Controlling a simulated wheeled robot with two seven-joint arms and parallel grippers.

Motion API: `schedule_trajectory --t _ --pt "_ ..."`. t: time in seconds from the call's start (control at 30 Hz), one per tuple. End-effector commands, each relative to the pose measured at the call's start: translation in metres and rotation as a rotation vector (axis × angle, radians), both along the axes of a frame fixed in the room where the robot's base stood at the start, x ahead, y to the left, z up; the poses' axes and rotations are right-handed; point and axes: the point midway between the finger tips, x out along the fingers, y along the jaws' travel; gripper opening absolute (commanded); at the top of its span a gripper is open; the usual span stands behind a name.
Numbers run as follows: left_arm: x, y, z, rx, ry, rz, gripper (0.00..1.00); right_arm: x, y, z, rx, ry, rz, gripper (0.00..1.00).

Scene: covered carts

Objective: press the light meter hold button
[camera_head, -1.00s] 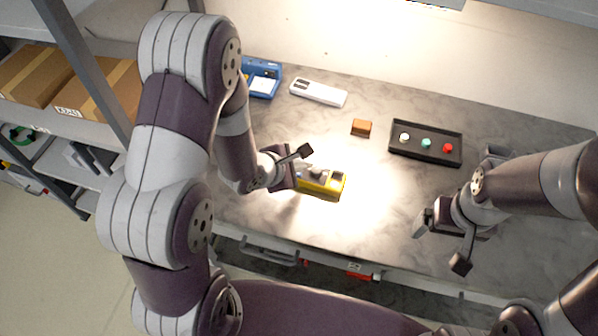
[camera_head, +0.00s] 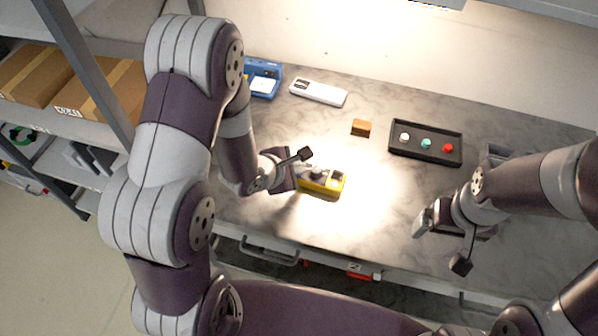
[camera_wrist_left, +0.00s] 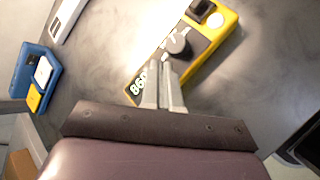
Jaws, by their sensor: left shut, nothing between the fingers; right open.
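The yellow meter (camera_head: 336,192) lies on the marbled table under the bright light. My left gripper (camera_head: 304,172) is shut and empty. Its fingertips (camera_wrist_left: 167,66) are over the meter's face, between display and knob, and cover part of it. I cannot tell whether they touch. My right gripper (camera_head: 440,240) is open and empty above the table's front right.
A blue device (camera_head: 264,78) and a white handheld device (camera_head: 318,92) lie at the back left. A brown block (camera_head: 361,127) is behind the meter. A black tray (camera_head: 396,151) with white, green and red knobs is to the right. Shelves with boxes (camera_head: 95,95) stand left.

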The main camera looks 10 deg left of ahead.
Motion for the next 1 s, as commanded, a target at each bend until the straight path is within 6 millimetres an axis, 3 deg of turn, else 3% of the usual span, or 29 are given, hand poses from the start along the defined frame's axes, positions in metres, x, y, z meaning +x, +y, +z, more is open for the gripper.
schedule_trajectory --t 1.0 --pt "0.0001 0.0 -0.0072 -0.001 0.0 0.001 0.0 0.0001 0.0 -0.0022 0.0 0.0 0.0 0.93"
